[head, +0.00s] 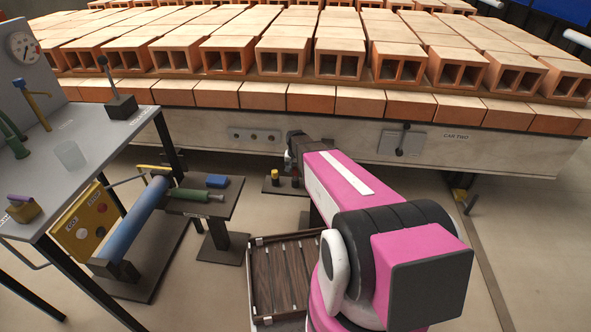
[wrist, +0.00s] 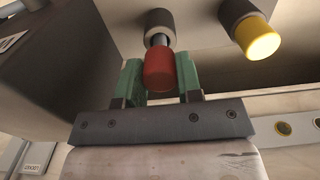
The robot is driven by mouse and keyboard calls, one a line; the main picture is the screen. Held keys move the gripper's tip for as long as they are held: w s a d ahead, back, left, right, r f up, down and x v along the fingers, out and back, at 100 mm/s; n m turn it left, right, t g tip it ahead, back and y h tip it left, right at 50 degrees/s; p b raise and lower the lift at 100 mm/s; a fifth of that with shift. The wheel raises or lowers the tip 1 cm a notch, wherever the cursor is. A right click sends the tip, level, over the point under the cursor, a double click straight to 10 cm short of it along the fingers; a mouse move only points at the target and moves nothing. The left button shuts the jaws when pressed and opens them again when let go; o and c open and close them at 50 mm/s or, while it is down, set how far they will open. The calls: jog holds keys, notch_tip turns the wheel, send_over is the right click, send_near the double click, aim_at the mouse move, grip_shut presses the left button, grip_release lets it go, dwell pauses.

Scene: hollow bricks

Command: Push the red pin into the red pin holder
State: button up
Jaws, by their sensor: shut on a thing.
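In the wrist view, my gripper (wrist: 160,76) has its two green fingers shut on the red pin (wrist: 160,70), one on each side of its red head. A short bare metal shank shows between the red head and the dark round red pin holder (wrist: 160,22). The shank is in line with the holder and seems to enter it; how deep is hidden. In the head view, my pink arm reaches down to a small dark stand, and my gripper there is small and partly hidden by the arm.
A yellow pin (wrist: 262,42) sits in a dark holder right of the red one. In the head view, a slatted crate (head: 285,275) stands in front of the small stand. A brick-laden car (head: 340,140) is behind. A grey table (head: 60,165) and blue cylinder (head: 140,222) are left.

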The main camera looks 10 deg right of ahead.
jog(key=shift+f, duration=1.2)
jog(key=o, duration=1)
notch_tip(320, 180, up, 11)
jog(key=shift+f, duration=0.1)
jog(key=shift+s, duration=0.1)
